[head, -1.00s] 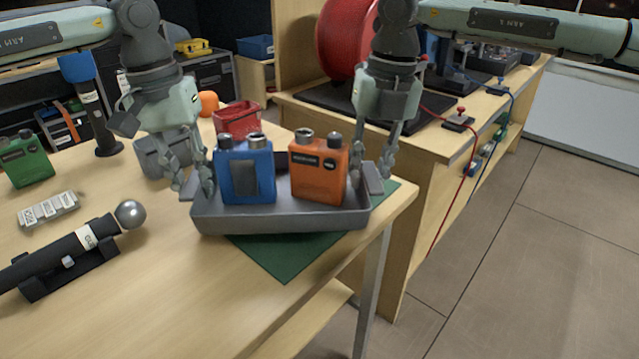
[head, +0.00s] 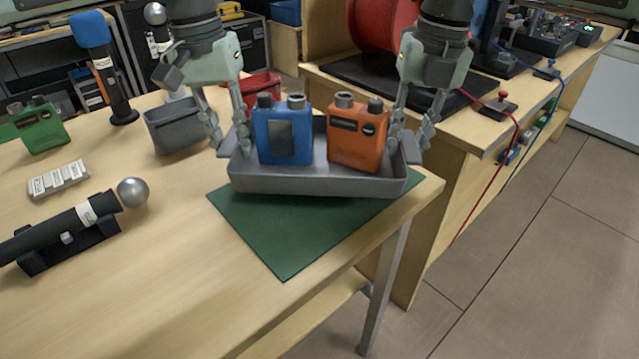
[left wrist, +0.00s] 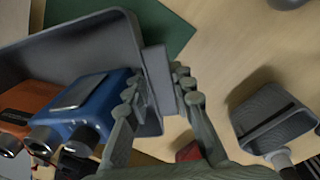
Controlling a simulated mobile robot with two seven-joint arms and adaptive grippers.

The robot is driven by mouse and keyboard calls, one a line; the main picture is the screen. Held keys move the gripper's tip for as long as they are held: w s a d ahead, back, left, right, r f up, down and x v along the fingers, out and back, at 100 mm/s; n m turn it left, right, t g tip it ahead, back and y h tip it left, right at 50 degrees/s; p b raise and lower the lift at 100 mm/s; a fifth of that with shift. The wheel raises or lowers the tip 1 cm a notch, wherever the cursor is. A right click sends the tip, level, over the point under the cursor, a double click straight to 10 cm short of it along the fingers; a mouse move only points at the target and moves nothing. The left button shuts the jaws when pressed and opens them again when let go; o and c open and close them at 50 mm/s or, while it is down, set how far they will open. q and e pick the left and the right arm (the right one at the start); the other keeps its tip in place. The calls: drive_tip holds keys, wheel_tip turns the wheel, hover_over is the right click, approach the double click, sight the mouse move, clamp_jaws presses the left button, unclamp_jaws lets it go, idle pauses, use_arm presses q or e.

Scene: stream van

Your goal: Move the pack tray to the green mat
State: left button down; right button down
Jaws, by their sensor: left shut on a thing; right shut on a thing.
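The grey pack tray (head: 315,183) holds a blue pack (head: 283,135) and an orange pack (head: 357,135), both upright. The tray is over the back part of the green mat (head: 285,235), whose front part is bare; I cannot tell whether the tray touches it. My left gripper (head: 228,138) is shut on the tray's left end. In the left wrist view my left gripper (left wrist: 158,85) has its fingers on either side of the tray's end grip (left wrist: 157,65), with the blue pack (left wrist: 90,105) beside it. My right gripper (head: 408,145) is shut on the tray's right end.
A green pack (head: 38,128), a grey labelled block (head: 58,180) and a black microphone (head: 60,235) in a cradle lie left. The table's right edge is close to the mat.

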use_arm(q)
drive_tip(key=shift+a+f, duration=0.1)
drive_tip(key=shift+a, duration=0.1)
use_arm(e)
drive_tip(key=shift+d+f, duration=0.1)
drive_tip(key=shift+d, duration=0.1)
